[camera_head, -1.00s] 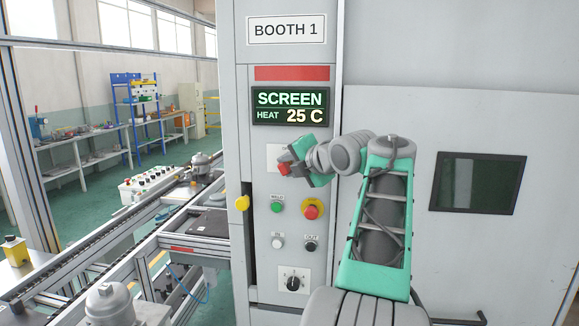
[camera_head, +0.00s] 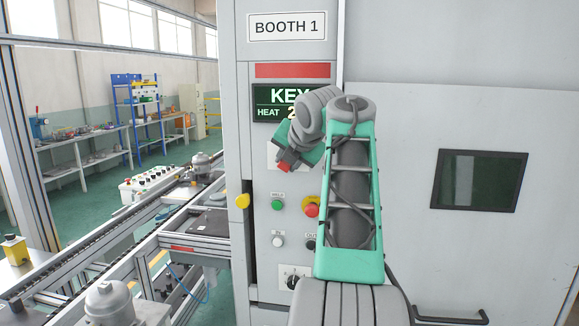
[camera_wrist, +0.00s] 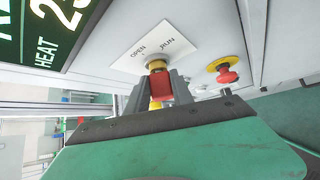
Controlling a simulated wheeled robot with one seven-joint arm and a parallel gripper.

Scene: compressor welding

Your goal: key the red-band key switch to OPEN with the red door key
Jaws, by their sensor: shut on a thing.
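My gripper (camera_wrist: 160,94) is shut on the red door key (camera_wrist: 161,83). In the wrist view the key meets the brass-coloured barrel of the key switch (camera_wrist: 156,65). The barrel sits on a white plate (camera_wrist: 178,38) marked OPEN and RUN. Which mark the key points at is not clear. In the head view my gripper (camera_head: 297,152) is at the panel front, with the red key (camera_head: 284,167) at its tip, and hides most of the plate. The panel display (camera_head: 270,103) reads KEY, its right part hidden by my wrist. A red band (camera_head: 292,71) runs above it.
A red stop button on a yellow collar (camera_head: 311,206) is below right of my gripper, partly behind my arm. A green button (camera_head: 277,205), a white button (camera_head: 278,241) and a dial (camera_head: 292,282) are lower. A conveyor (camera_head: 150,213) runs at left.

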